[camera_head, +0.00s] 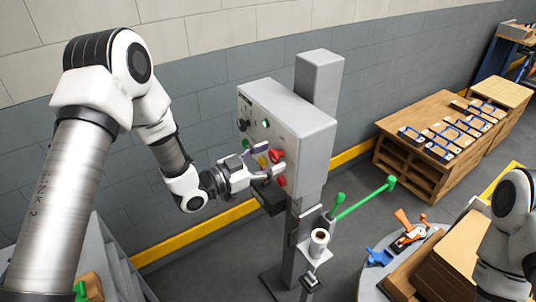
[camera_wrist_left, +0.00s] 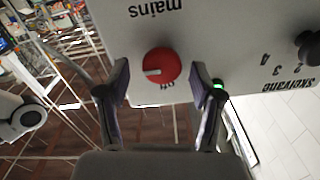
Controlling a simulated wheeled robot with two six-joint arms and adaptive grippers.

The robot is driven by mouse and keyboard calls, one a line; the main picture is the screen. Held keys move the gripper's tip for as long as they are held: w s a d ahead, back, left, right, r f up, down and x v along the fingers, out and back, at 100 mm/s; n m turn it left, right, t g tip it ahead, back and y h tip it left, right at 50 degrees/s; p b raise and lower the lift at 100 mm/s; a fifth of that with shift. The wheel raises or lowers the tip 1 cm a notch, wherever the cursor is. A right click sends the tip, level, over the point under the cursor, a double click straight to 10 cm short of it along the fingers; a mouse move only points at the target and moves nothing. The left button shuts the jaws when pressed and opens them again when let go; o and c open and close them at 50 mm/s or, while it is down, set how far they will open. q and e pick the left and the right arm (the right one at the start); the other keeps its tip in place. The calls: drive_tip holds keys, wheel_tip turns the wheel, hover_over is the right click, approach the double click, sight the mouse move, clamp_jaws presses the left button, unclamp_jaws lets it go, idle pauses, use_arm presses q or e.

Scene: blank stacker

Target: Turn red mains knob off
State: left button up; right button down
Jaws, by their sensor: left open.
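The red mains knob (camera_wrist_left: 161,62) is round, with a white mark that points left in the left wrist view. My left gripper (camera_wrist_left: 160,82) is open, with one fingertip on each side of the knob. I cannot tell whether the fingers touch it. In the head view my left gripper (camera_head: 267,158) is at the front of the grey control box (camera_head: 305,135), beside red parts that it partly covers. My right gripper is out of view.
A black knob (camera_wrist_left: 308,47) with numbers sits to the right on the panel in the left wrist view. A green lever (camera_head: 365,198) sticks out beside the post. A wooden bench (camera_head: 405,180) and a round table with tools stand to the right.

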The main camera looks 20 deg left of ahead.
use_arm(q)
drive_tip(key=shift+a+f, duration=0.1)
drive_tip(key=shift+c, duration=0.3)
drive_tip(key=c, duration=1.1)
drive_tip(key=shift+n, duration=0.4)
drive_tip(key=n+b, duration=0.1)
drive_tip(key=n, duration=0.1)
drive_tip(key=shift+w+n+b, duration=0.1)
drive_tip(key=shift+n+b, duration=0.2)
drive_tip(key=shift+b, duration=0.05)
drive_tip(key=n+b, duration=0.1)
drive_tip(key=n, duration=0.3)
drive_tip(key=shift+a+n, duration=0.1)
drive_tip(key=shift+n, duration=0.2)
drive_tip(key=n, duration=0.4)
drive_tip(key=shift+w+n, duration=0.1)
drive_tip(key=shift+n, duration=0.2)
drive_tip(key=n, duration=0.5)
drive_tip(key=shift+a, duration=0.1)
drive_tip(key=shift+n, duration=0.3)
